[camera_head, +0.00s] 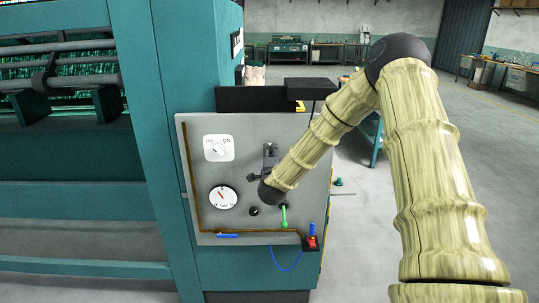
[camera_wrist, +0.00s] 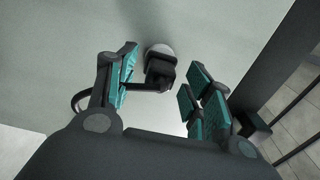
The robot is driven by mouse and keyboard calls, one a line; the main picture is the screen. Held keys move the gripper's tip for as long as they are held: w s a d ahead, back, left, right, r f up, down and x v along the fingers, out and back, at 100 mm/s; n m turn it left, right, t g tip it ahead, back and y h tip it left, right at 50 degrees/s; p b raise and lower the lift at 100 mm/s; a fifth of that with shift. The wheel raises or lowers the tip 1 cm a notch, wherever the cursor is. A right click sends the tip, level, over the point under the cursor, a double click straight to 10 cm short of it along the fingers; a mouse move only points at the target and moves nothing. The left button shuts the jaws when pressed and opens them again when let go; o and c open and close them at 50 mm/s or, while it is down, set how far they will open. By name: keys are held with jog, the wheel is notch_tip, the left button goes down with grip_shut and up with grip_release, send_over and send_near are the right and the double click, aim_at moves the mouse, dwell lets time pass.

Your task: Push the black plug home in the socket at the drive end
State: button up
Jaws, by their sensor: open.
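The black plug (camera_wrist: 160,72) shows in the wrist view at the round pale socket (camera_wrist: 158,50) on the grey panel. A thin black cable or rod runs from the plug to the left. I cannot tell how deep the plug sits. My gripper (camera_wrist: 162,62) is open, with one teal-padded finger on each side of the plug, apart from it as far as I can see.
The grey panel (camera_head: 205,180) carries an ON switch (camera_head: 218,148), a dial gauge (camera_head: 223,197), a black knob (camera_head: 254,211), a green lever (camera_head: 284,216) and a red switch (camera_head: 311,242). A black box (camera_head: 312,88) juts out above. Open floor lies to the right.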

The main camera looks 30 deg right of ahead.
jog(key=v, duration=1.2)
jog(key=shift+d, duration=0.1)
jog(key=s+a+f+n+g+y+b, duration=0.1)
jog(key=s+a+f+n+g+y, duration=0.3)
jog(key=f, duration=0.6)
jog(key=s+a+f+n+y+b, duration=0.1)
jog(key=s+a+f+n, duration=0.5)
jog(key=f, duration=0.5)
jog(key=s+a+f+n+g+y+b, duration=0.1)
jog(key=s+a+f+n+g+y, duration=0.2)
jog(key=a+f, duration=0.5)
jog(key=s+a+f+n+g, duration=0.2)
jog(key=s+f, duration=0.4)
jog(key=s, duration=0.4)
jog(key=s+a+f+n+g+y+b, duration=0.1)
jog(key=s+f+n, duration=0.4)
jog(key=s, duration=0.6)
jog(key=s+a+f+n+g+b, duration=0.1)
jog(key=s+a+f+n+g, duration=0.2)
jog(key=s+f, duration=0.4)
jog(key=s+n+g, duration=0.1)
jog(key=s+g, duration=0.1)
jog(key=s, duration=0.2)
jog(key=shift+f+y, duration=0.25)
jog(key=shift+y, duration=0.15)
jog(key=shift+c, duration=0.3)
